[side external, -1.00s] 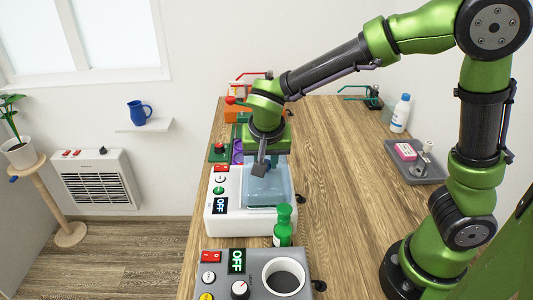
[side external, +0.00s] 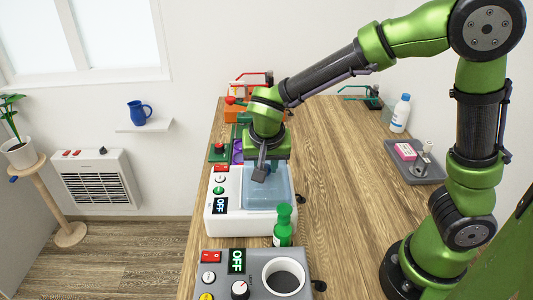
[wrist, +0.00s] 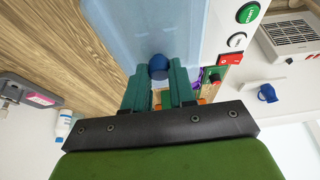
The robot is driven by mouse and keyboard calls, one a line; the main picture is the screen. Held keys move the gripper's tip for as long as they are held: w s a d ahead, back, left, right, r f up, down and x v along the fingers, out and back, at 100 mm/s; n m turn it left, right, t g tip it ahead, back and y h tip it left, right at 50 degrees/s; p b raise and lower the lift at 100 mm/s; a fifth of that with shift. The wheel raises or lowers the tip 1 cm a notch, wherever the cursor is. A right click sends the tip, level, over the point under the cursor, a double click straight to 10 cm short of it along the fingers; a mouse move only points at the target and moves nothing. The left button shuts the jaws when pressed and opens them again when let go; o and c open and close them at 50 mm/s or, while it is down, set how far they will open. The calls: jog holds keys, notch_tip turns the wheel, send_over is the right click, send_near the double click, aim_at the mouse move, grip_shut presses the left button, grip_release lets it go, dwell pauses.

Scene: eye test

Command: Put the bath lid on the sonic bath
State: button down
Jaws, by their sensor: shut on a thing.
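The sonic bath (side external: 234,182) is a white box with an OFF display on the worktop. The bath lid (side external: 272,192) is a clear, pale blue panel over the bath's opening. It also fills much of the upper wrist view (wrist: 125,40), beside the bath's white button panel (wrist: 226,28). My gripper (side external: 263,168) is above the bath, pointing down. In the wrist view its green fingers (wrist: 158,75) are shut on the lid's round blue knob (wrist: 158,66). The lid looks level and very low over the opening; I cannot tell if its whole rim touches.
A green bottle (side external: 283,226) stands close in front of the bath. A grey device (side external: 250,258) with a round opening is nearer the camera. A grey tray (side external: 425,175) and a white bottle (side external: 401,113) are at the right. The worktop (side external: 345,190) right of the bath is clear.

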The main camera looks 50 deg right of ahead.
jog(key=shift+f, duration=0.25)
jog(key=c, duration=0.8)
grip_release()
jog(key=shift+c, duration=0.2)
jog(key=shift+o, duration=0.3)
jog(key=shift+o, duration=1.3)
jog(key=shift+r, duration=0.15)
jog(key=shift+r, duration=2.9)
